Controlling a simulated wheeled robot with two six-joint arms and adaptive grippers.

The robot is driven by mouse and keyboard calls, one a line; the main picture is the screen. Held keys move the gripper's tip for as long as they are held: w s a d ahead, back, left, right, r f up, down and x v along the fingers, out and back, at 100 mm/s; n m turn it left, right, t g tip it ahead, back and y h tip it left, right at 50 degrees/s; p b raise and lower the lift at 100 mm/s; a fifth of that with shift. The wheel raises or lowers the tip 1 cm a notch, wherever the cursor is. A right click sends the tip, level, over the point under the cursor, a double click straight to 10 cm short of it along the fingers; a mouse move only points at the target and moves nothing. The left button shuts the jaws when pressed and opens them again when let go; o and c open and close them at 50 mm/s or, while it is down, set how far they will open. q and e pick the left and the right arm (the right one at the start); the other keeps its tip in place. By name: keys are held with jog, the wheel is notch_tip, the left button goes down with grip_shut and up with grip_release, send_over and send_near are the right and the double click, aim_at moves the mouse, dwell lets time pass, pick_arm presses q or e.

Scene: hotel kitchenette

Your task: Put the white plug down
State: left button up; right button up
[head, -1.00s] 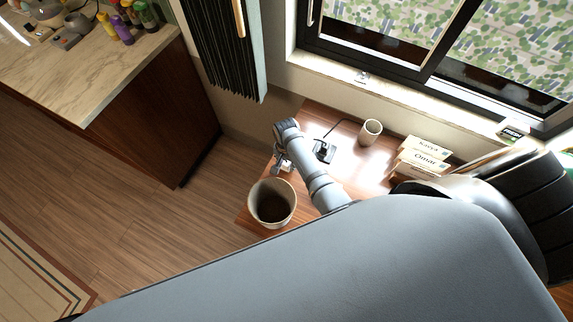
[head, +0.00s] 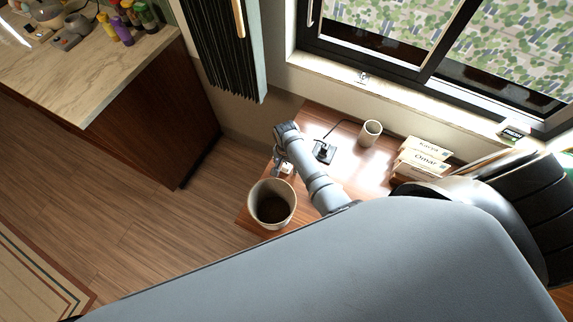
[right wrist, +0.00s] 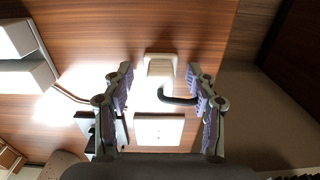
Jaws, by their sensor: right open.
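The white plug (right wrist: 160,68) is a pale block on the wooden table in the right wrist view. It lies between and slightly beyond the fingertips of my right gripper (right wrist: 160,84), with a short dark curved piece at its near end. The gripper is open, its fingers apart on either side, and no finger visibly touches the plug. A white plate with small holes (right wrist: 172,130) lies nearer the wrist. In the head view my right gripper (head: 281,163) is small and points down at the table's left end, where a small white piece shows beside it. My left gripper is out of view.
A bin (head: 272,203) stands close to the gripper. A black device (head: 324,151) with a cord, a cup (head: 371,133) and name-labelled boxes (head: 424,157) are on the table (head: 345,172). The window sill (head: 400,98) bounds the back.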

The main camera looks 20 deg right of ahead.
aim_at(286, 164)
notch_tip(286, 164, up, 9)
jog(key=p, duration=0.8)
jog(key=shift+f, duration=0.2)
jog(key=shift+r, duration=2.3)
jog(key=shift+a, duration=0.1)
